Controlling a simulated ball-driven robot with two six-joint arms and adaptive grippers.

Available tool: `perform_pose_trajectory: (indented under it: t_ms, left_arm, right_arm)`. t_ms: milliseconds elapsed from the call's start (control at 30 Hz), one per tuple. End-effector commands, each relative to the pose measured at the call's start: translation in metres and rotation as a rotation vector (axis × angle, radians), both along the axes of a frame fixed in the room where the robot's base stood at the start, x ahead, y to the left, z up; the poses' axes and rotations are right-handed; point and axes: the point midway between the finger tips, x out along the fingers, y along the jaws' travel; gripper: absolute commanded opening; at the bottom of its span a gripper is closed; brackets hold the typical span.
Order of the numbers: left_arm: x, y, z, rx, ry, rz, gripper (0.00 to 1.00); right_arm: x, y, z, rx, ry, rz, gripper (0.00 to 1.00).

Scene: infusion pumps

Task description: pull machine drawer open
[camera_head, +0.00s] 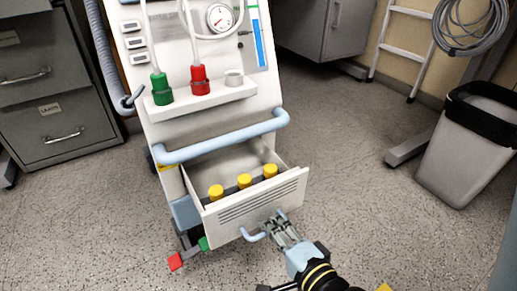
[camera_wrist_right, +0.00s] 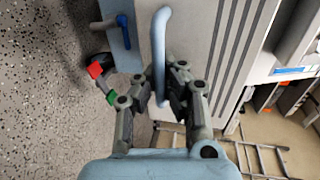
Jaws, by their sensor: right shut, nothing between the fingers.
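The machine drawer (camera_head: 250,205) at the bottom of the white pump machine (camera_head: 205,105) stands open, with three yellow-capped items (camera_head: 245,181) inside. Its light blue handle (camera_head: 256,237) is on the slotted white front, and it also shows in the wrist view (camera_wrist_right: 162,38). My right gripper (camera_head: 273,222) is at the handle, in front of the drawer. In the wrist view its fingers (camera_wrist_right: 166,90) lie close around the handle's lower part. They are shut with nothing held between them. They hide part of the handle in the head view. My left gripper is not in view.
A light blue push bar (camera_head: 222,136) crosses the machine above the drawer. Red (camera_head: 175,261) and green pieces show low at the machine's left. A grey filing cabinet (camera_head: 52,105) stands left; a waste bin (camera_head: 462,150) stands right. The floor right of the drawer is clear.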

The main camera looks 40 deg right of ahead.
Motion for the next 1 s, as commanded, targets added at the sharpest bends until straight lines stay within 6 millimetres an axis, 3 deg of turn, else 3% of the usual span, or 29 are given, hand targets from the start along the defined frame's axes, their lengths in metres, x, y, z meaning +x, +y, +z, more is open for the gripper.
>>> perform_pose_trajectory:
  t_ms: [100,300,767,1000]
  left_arm:
    - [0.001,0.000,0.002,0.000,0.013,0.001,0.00]
    - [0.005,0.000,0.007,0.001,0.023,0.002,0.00]
    - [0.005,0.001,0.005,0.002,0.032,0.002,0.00]
    - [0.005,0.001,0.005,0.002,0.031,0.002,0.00]
  right_arm:
    - [-0.019,0.005,0.000,0.001,0.003,-0.001,0.00]
    - [-0.036,0.009,0.000,0.001,0.001,0.000,0.00]
    - [-0.041,0.010,0.000,0.000,0.000,0.000,0.00]
    - [-0.041,0.010,0.000,0.000,0.000,0.000,0.28]
